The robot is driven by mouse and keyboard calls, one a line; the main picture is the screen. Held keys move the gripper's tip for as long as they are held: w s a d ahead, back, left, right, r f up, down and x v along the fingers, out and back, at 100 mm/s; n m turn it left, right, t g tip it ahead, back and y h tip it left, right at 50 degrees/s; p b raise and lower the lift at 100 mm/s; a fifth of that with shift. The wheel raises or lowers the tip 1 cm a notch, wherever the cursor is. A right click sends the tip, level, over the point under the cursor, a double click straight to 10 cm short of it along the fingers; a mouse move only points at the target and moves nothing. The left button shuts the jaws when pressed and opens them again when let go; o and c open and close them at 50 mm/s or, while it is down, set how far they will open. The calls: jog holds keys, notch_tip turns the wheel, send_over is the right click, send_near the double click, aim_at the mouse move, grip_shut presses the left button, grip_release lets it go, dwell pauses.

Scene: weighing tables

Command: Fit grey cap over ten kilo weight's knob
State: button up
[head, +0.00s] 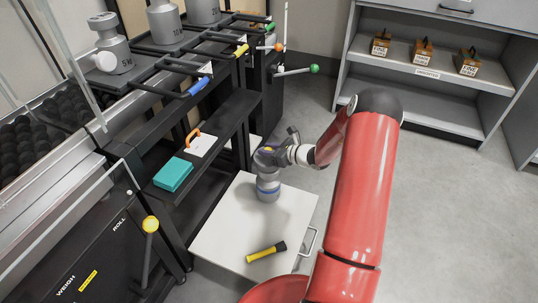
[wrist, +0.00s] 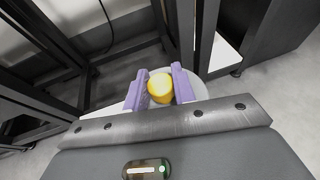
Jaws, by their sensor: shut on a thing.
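My gripper (head: 267,153) is above the white cart top, its lilac fingers closed around a small yellow-topped piece (wrist: 160,87).
The white cart top (head: 220,225) carries a yellow and black torch (head: 266,252). Weights marked 5 (head: 111,52) and 20 (head: 203,12) flank the ten. Floor on the right is clear.

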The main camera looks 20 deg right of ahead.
notch_tip(320, 180, down, 2)
jog(key=shift+f, duration=0.15)
jog(key=shift+f+b, duration=0.65)
jog(key=shift+b, duration=0.05)
jog(key=o, duration=1)
